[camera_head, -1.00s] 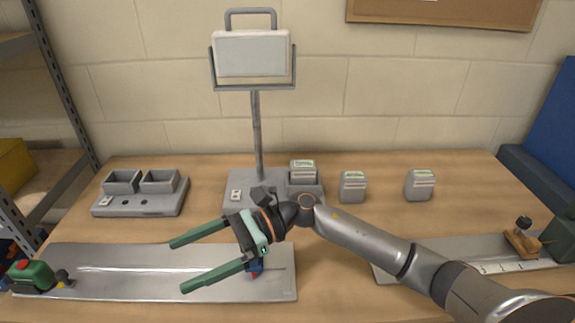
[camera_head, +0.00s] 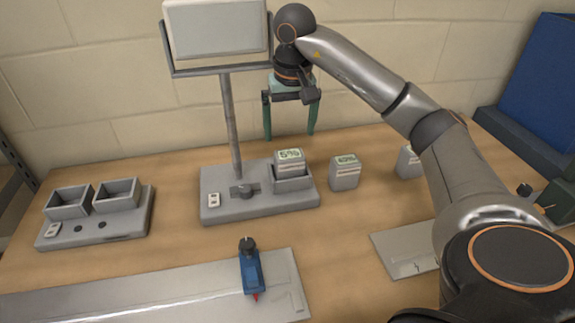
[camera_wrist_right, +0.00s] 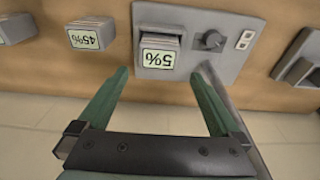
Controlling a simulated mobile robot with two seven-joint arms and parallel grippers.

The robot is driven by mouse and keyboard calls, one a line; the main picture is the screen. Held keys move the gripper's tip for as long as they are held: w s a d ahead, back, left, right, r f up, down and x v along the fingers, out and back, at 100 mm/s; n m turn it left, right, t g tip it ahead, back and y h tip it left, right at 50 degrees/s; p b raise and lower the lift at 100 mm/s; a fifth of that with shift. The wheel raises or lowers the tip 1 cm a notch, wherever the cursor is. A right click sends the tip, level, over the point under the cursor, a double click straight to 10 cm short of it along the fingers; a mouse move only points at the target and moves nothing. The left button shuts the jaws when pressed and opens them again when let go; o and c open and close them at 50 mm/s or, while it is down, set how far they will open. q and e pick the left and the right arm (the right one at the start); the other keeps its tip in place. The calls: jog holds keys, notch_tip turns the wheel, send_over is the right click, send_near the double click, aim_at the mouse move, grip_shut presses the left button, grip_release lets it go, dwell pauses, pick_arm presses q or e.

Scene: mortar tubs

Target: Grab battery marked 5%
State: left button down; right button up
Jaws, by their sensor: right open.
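The battery marked 5% (camera_head: 289,160) sits upright in the holder (camera_head: 293,183) on the grey base of the stand. In the right wrist view the 5% battery (camera_wrist_right: 159,53) shows its label upside down, between and beyond the fingertips. My right gripper (camera_head: 289,136) is open and points down, above and behind the battery, with nothing between its green fingers. The fingers also show open in the right wrist view (camera_wrist_right: 160,74). My left gripper is not in view.
A second battery (camera_head: 345,172), marked 45% in the wrist view (camera_wrist_right: 86,40), stands to the right. A third battery (camera_head: 406,163) is partly behind my right arm. The stand's post (camera_head: 231,125) and panel (camera_head: 217,30) rise left of the gripper. An empty two-slot charger (camera_head: 97,215) stands left.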

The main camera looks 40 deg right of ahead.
aim_at(290, 154)
jog(key=f, duration=0.5)
jog(key=w+f, duration=0.1)
jog(key=f, duration=0.2)
jog(key=shift+d+f, duration=0.25)
jog(key=shift+d, duration=0.15)
jog(key=shift+r, duration=0.1)
grip_shut()
dwell(0.4)
